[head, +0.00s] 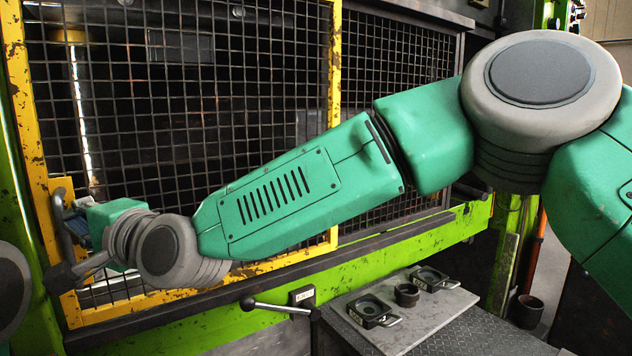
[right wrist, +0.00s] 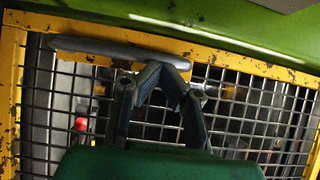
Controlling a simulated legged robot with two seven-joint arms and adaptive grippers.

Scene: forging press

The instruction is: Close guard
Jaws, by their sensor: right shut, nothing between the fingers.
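The guard is a mesh panel in a chipped yellow frame (head: 334,110) across the press opening, left of centre in the head view. A grey bar handle (head: 63,228) is on its left upright; in the right wrist view the handle (right wrist: 120,50) crosses the upper part of the picture. My right gripper (head: 76,217) is at the guard's left edge, largely hidden behind my wrist. In the right wrist view its fingers (right wrist: 160,72) meet, empty, beside one end of the handle. I cannot tell whether they touch it. My left gripper is not in view.
A second mesh panel (head: 398,95) stands behind to the right. A green beam (head: 400,251) runs below the guard. A lever (head: 280,308) sticks out below it. A plate (head: 420,325) at the lower right bears dark metal parts. A red knob (right wrist: 81,124) shows behind the mesh.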

